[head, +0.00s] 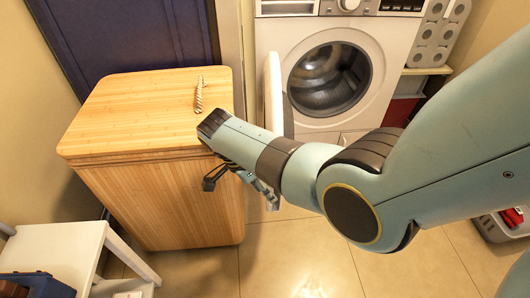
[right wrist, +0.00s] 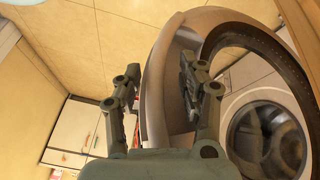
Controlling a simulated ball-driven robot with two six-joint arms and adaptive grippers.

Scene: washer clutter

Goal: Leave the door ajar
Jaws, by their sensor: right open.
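The washing machine (head: 388,40) stands at the back, with its round drum opening (head: 330,78) uncovered. Its white door (head: 274,95) is swung wide open and shows nearly edge-on in the head view, left of the opening. My right arm hides its lower part. My right gripper (head: 240,188) is open, low in front of the wooden hamper. In the right wrist view, the door's pale curved edge (right wrist: 155,85) appears between the two spread fingers (right wrist: 158,90); I cannot tell whether they touch it. The drum opening (right wrist: 266,142) shows at lower right. My left gripper is out of view.
A wooden hamper (head: 165,190) with a rope handle (head: 199,94) on its lid stands left of the door, close to my right gripper. A white stool (head: 60,245) is at lower left. A shelf with paper rolls (head: 437,35) is right of the washer. Tiled floor (head: 300,265) is clear in front.

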